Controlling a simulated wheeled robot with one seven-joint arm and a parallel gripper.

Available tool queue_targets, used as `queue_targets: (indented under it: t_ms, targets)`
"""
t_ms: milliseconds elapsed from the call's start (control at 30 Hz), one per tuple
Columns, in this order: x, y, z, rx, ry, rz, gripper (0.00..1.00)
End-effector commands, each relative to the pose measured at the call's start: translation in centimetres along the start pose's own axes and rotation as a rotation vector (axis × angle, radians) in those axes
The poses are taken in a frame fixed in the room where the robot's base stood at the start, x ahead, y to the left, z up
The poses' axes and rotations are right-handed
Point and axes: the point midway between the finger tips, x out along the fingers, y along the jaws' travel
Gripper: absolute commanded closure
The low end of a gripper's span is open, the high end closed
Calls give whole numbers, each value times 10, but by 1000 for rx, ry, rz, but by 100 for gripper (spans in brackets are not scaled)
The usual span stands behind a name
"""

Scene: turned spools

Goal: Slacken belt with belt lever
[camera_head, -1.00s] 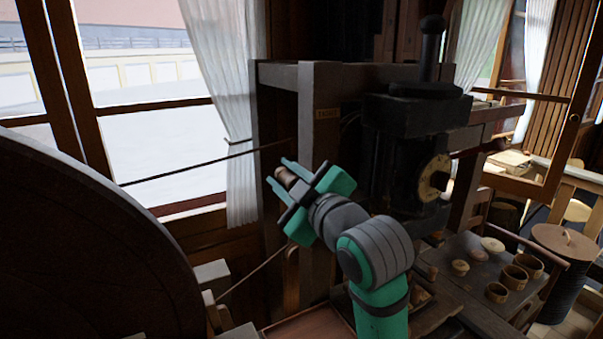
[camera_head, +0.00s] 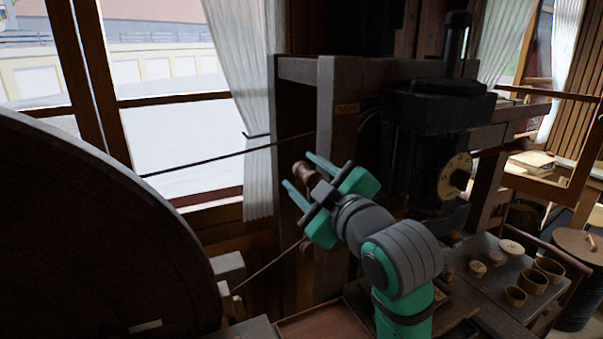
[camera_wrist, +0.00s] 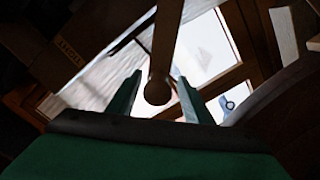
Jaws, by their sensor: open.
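The belt lever is a wooden bar with a rounded knob end (camera_head: 303,172), in front of the dark wooden frame in the head view. In the wrist view the lever (camera_wrist: 165,40) comes down from the top, and its round end (camera_wrist: 157,92) lies between my fingers. My gripper (camera_head: 298,169) is open, with one teal finger on each side of the knob. In the wrist view the gripper (camera_wrist: 160,78) shows gaps beside the knob, so no grip is visible. The dark belt (camera_head: 225,156) runs from the large wheel (camera_head: 90,240) toward the frame; a lower strand (camera_head: 268,268) shows too.
The wooden frame post (camera_head: 340,150) stands right behind my gripper, with a black machine head (camera_head: 435,130) to its right. A bench (camera_head: 490,260) at lower right holds several small cups and lids. A window (camera_head: 180,130) and white curtain (camera_head: 255,90) are behind.

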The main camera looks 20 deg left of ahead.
Motion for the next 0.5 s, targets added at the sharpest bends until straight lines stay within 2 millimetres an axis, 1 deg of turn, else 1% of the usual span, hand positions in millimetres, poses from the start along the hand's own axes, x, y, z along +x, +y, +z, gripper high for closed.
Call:
queue_targets:
  t_ms: [33,300,400,500]
  targets:
    - [-9,1,1,-2,-1,4,54]
    - [-60,0,1,-1,-1,2,54]
    - [-74,0,1,0,-2,1,54]
    - [-84,0,0,0,-1,0,54]
